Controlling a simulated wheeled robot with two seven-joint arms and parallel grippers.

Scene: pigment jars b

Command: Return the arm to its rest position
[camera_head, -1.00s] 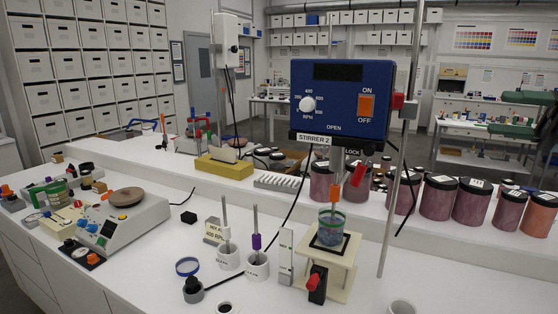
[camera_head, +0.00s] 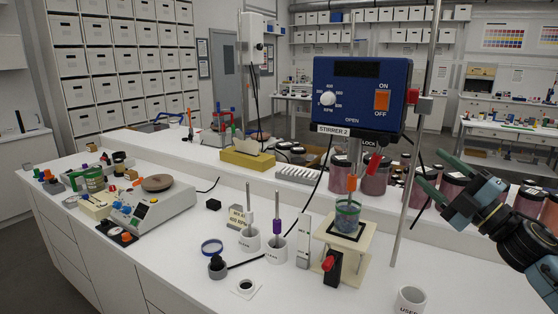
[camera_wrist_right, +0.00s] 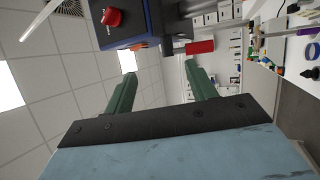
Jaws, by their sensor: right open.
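My right gripper (camera_head: 422,176) is at the right of the head view, with its green fingers pointing left towards the stirrer stand. In the right wrist view its two fingers (camera_wrist_right: 158,82) are spread apart with nothing between them. The blue stirrer (camera_head: 362,97), labelled STIRRER 2, hangs on a metal rod to the left of the gripper, apart from it. A jar (camera_head: 347,217) with a green rim stands on the cream stand under the stirrer's shaft. My left gripper does not show in either view.
The rod (camera_head: 418,150) stands between the stirrer and my right gripper. Dark-lidded pigment jars (camera_head: 374,178) line the raised shelf behind. A white cup (camera_head: 410,300) is at the bench front. Holders with upright rods (camera_head: 249,240) and a hotplate (camera_head: 150,205) stand further left.

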